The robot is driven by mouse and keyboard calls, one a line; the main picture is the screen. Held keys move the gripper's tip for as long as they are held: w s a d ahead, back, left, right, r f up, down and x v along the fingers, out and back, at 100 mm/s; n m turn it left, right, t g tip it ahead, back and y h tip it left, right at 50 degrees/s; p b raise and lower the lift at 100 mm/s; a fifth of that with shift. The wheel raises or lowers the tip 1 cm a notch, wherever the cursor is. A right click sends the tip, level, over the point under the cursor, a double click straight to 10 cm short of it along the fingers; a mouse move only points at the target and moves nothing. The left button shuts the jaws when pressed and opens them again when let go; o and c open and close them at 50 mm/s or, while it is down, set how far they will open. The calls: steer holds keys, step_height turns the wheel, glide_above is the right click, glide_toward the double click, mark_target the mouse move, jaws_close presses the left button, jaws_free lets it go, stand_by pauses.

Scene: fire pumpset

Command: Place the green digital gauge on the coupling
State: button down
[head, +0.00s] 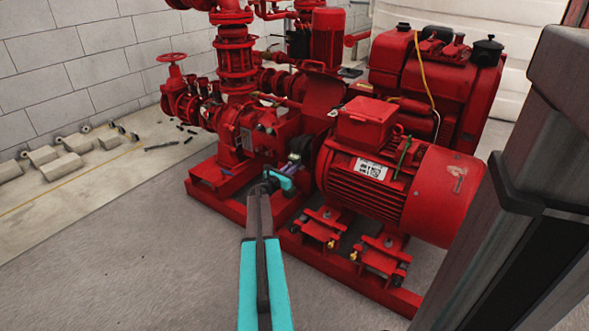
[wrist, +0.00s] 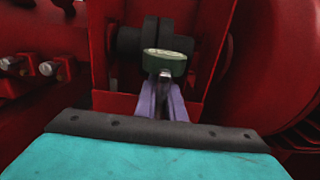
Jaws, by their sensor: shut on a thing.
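The green digital gauge (wrist: 165,64) is round with a pale face and shows near the middle of the wrist view. My gripper (wrist: 164,84) has purple fingers and is shut on the gauge from below its dial. The dark coupling (wrist: 127,40) is right behind the gauge, inside a red frame, and the gauge covers part of it. I cannot tell whether gauge and coupling touch. In the head view my gripper (head: 291,168) is at the gap between pump and motor, and the gauge there is too small and dark to make out clearly.
The red motor (head: 385,180) stands right of my gripper and the red pump (head: 250,135) left of it. A red base frame (head: 345,275) runs below. In the wrist view, red housings are close on both sides. Grey floor (head: 150,270) is clear at the front left.

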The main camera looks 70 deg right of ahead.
stand_by(0.4)
steer(key=c, duration=1.8)
jaws_free()
steer(key=shift+f, duration=0.1)
steer(key=shift+c, duration=0.2)
steer(key=shift+a, duration=0.1)
steer(key=p+v, duration=0.3)
steer(key=v, duration=0.9)
steer(key=shift+p, duration=0.3)
